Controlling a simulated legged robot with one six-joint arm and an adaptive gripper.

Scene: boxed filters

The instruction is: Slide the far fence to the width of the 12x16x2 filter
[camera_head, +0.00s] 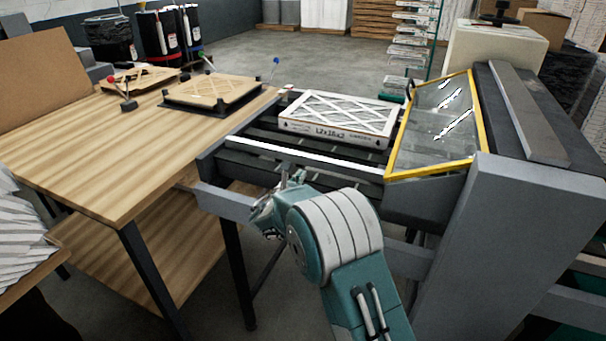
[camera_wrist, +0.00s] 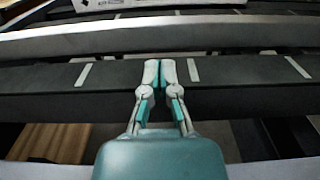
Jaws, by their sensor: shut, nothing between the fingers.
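The boxed filter (camera_head: 338,117), its front edge printed 12x16x2, lies flat on the dark conveyor frame (camera_head: 262,165). A pale straight fence bar (camera_head: 300,156) runs across the frame on the near side of the filter, with a gap between them. It also shows in the wrist view as a grey bar (camera_wrist: 235,38), with the filter's edge (camera_wrist: 130,3) at the top. I cannot clearly make out a far fence behind the filter. My gripper (camera_head: 291,176) is at the near side of the frame. In the wrist view my gripper (camera_wrist: 167,66) is shut and empty, its tips short of the bar over a dark strip with white marks (camera_wrist: 230,80).
A yellow-edged clear guard (camera_head: 432,128) and a grey machine housing (camera_head: 525,200) stand to the right. A wooden table (camera_head: 130,150) adjoins the left, holding a fixture with a tan filter (camera_head: 212,90). Open floor (camera_head: 330,55) lies beyond.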

